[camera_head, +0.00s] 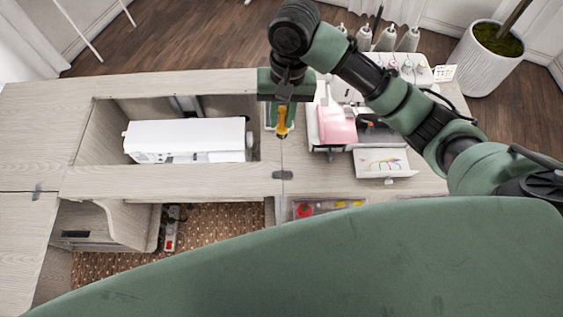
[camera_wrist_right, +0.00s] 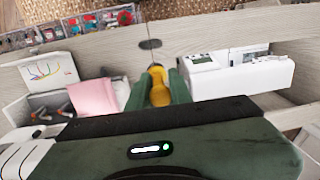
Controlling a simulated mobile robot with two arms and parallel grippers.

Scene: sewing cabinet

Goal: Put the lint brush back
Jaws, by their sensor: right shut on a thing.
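My right gripper (camera_head: 281,112) is above the cabinet top, between the sewing machine and the pink cloth. It is shut on the yellow handle of what appears to be the lint brush (camera_head: 283,124). In the right wrist view the yellow handle (camera_wrist_right: 158,90) sits between the two green fingers, pointing toward the cabinet top. The brush's other end is hidden by the gripper. A small light-rimmed tray (camera_head: 270,130) seems to lie just below the gripper, mostly hidden. My left gripper is not in view.
The white sewing machine (camera_head: 188,140) sits in the recess at left. An open drawer (camera_head: 330,208) with small items is in front. The front strip of cabinet top (camera_head: 210,180) is clear.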

